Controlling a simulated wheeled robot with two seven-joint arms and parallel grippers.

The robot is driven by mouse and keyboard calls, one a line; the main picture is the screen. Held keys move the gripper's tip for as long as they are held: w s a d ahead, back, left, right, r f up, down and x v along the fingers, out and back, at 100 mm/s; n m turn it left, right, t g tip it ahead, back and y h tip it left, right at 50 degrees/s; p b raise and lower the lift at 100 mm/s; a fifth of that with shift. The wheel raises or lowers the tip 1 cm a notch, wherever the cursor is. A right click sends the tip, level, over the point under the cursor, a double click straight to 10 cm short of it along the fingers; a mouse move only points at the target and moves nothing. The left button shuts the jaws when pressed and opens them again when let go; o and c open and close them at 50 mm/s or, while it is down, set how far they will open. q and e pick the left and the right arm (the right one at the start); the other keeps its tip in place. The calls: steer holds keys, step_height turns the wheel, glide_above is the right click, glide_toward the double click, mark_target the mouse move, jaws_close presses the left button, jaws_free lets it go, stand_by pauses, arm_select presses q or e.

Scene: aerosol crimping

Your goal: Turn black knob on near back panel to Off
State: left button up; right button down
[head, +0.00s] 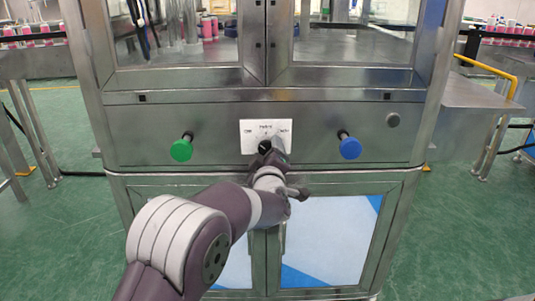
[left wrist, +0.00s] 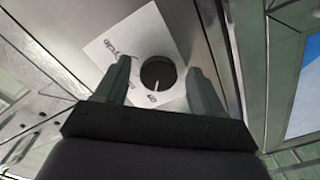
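The black knob (head: 265,146) sits on a white label plate (head: 283,126) in the middle of the steel panel. In the left wrist view the round knob (left wrist: 158,75) shows face-on with a white pointer line on it. My right gripper is not in view.
Glazed doors are above, cabinet doors below. Green floor lies open at both sides.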

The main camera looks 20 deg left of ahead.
arm_select(q)
steer(key=shift+s+d+r, duration=0.1)
steer(key=shift+s, duration=0.25)
steer(key=p+v, duration=0.3)
steer(key=v, duration=0.9)
